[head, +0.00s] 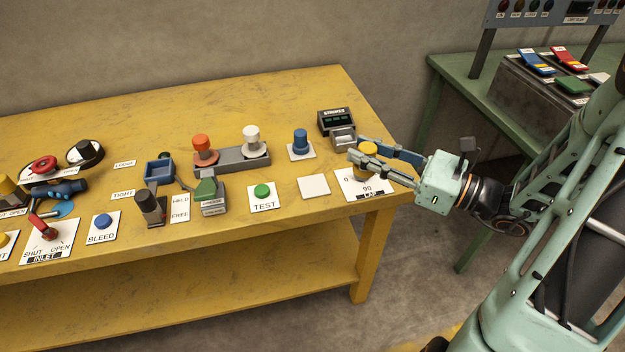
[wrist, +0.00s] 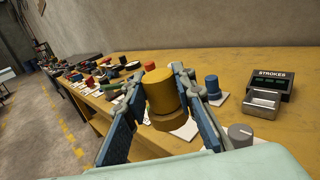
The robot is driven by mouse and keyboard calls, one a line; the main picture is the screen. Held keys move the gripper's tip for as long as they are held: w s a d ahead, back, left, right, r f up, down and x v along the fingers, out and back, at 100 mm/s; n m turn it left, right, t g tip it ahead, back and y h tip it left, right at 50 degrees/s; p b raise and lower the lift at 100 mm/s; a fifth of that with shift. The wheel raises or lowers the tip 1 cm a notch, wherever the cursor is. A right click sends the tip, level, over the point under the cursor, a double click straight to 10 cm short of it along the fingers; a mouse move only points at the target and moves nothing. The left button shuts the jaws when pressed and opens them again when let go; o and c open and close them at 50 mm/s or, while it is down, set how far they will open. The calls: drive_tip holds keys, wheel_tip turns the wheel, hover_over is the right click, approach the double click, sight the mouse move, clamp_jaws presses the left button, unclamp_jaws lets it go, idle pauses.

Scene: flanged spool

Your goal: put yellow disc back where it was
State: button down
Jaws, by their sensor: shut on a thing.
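The yellow disc (head: 368,149) is a flanged spool with a tall round body and a wider bottom flange. My gripper (head: 362,154) is shut on it at the right end of the yellow bench. In the wrist view the yellow disc (wrist: 162,92) stands upright between the two blue fingers of my gripper (wrist: 160,100). In the head view it overlaps the card marked LAP (head: 366,189); I cannot tell its height above the bench. A bare white square pad (head: 314,185) lies just left of that card. In the wrist view a white pad (wrist: 188,131) shows partly behind the flange.
A blue spool (head: 300,143) stands on its pad behind. Orange (head: 204,149) and white (head: 251,138) spools stand on a grey block. A STROKES counter (head: 334,122) is at the back. A green TEST button (head: 262,191) is left of the bare pad. A grey knob (wrist: 240,135) is near the right finger.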

drive_tip(key=w+a+f, duration=0.2)
drive_tip(key=a+f, duration=0.1)
drive_tip(key=w+a+f+b, duration=0.1)
drive_tip(key=w+a+f, duration=0.1)
drive_tip(key=a, duration=0.1)
drive_tip(key=w+a+f+b, duration=0.1)
drive_tip(key=w+a+f, duration=0.2)
drive_tip(key=shift+a+f, duration=0.35)
drive_tip(key=shift+a, duration=0.05)
drive_tip(key=shift+w+a+f+b, duration=0.1)
drive_tip(key=shift+f+b, duration=0.25)
drive_tip(key=shift+f, duration=0.55)
drive_tip(key=shift+w+a+f+b, duration=0.1)
drive_tip(key=shift+f+b, duration=0.2)
drive_tip(key=shift+f, duration=0.6)
drive_tip(key=shift+f, duration=0.2)
drive_tip(key=c, duration=1.6)
unclamp_jaws()
drive_tip(key=shift+r, duration=0.1)
